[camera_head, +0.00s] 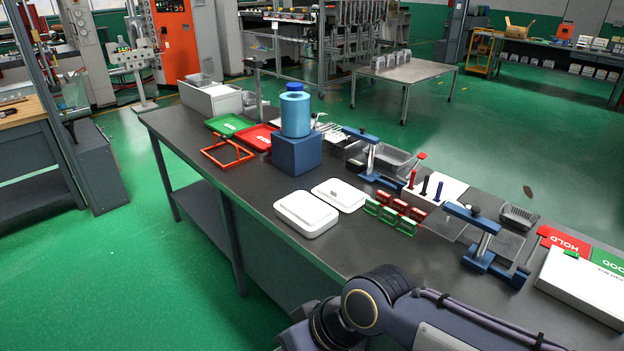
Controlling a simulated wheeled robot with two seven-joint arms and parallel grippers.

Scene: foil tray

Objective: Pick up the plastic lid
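A flat white piece with a small grey raised tab on top, which looks like the plastic lid (345,200), lies on the dark workbench (262,230) near its front edge. A thicker white box-like piece with rounded corners (305,214) lies just left of it, close to the edge. A shiny foil tray (391,157) sits behind, and a smaller one (519,216) is at the right. My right arm reaches in from the bottom right, below the white pieces. Its gripper is not visible. My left gripper is not in view.
A blue block with a blue canister (295,114) stands behind the white pieces. Red and green clips (396,214) and two blue clamp stands (372,157) (482,238) are to the right. A white box (582,284) is at the far right. The bench's front strip is bare.

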